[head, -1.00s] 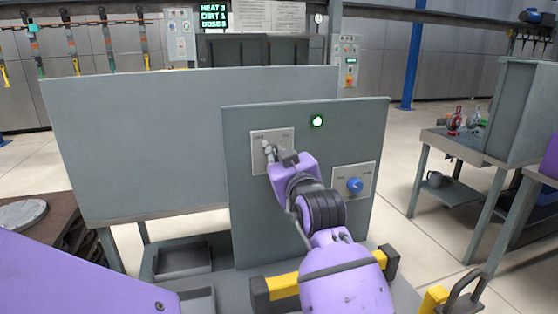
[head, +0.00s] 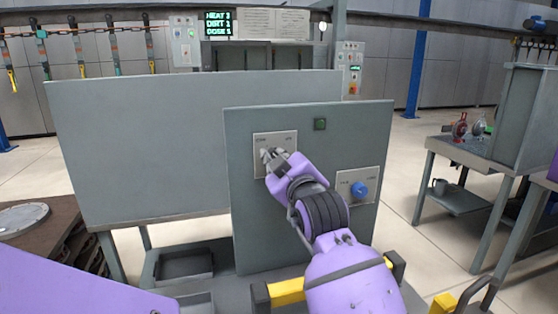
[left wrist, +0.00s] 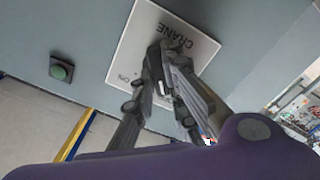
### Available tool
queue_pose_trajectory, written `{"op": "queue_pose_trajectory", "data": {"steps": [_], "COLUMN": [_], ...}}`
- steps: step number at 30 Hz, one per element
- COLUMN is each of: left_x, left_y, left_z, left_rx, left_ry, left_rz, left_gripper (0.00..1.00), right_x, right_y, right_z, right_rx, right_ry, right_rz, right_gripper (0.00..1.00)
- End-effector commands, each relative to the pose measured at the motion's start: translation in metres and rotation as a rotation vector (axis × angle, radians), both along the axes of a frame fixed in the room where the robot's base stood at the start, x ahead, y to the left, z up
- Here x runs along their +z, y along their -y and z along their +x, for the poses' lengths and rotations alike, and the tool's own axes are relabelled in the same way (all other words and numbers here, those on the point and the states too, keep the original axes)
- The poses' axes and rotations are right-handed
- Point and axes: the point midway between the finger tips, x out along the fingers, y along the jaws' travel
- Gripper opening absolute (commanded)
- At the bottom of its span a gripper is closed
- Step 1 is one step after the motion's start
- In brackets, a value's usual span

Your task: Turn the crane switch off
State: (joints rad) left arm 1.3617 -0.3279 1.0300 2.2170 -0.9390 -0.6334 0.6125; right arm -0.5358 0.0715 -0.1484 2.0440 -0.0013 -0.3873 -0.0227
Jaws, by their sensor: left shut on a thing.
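The crane switch plate (head: 286,142) is a pale square on the upper left of the grey upright panel (head: 325,220). In the left wrist view the plate (left wrist: 140,30) shows the words CRANE and ON. My left gripper (head: 267,155) is at the plate, shut on the switch lever. Its fingers (left wrist: 170,62) cover most of the lever, so its exact angle is hard to tell. The indicator lamp (head: 320,124) above the plate is dark green and unlit; it also shows in the left wrist view (left wrist: 61,70). My right gripper is not in view.
A second plate with a blue knob (head: 359,189) is on the panel's lower right, near my left arm. A wide grey board (head: 150,150) stands behind the panel on the left. A grey side table (head: 460,153) stands at the right.

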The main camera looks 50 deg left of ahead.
Motion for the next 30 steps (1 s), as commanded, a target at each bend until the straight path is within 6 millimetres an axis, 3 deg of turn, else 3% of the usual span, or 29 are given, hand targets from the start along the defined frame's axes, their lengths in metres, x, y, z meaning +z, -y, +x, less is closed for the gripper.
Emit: {"op": "queue_pose_trajectory", "data": {"steps": [7,8,12,22,30], "left_x": [0.001,0.001,0.001,0.000,0.000], "left_y": [0.000,0.000,0.000,0.003,0.031], "left_z": [0.000,0.000,0.000,-0.001,-0.016], "left_rx": [-0.002,-0.002,-0.002,-0.001,-0.002], "left_ry": [0.006,0.006,0.004,0.002,-0.002], "left_rz": [-0.002,-0.002,-0.001,-0.001,0.006], "left_gripper": [0.00,0.16,0.31,0.31,0.31], "right_x": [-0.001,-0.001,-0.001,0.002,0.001], "right_y": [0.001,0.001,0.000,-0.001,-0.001], "right_z": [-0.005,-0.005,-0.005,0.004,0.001], "right_rx": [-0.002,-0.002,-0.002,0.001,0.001], "right_ry": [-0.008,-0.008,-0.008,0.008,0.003], "right_rz": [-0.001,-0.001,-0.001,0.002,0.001], "right_gripper": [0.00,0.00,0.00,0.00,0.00]}}
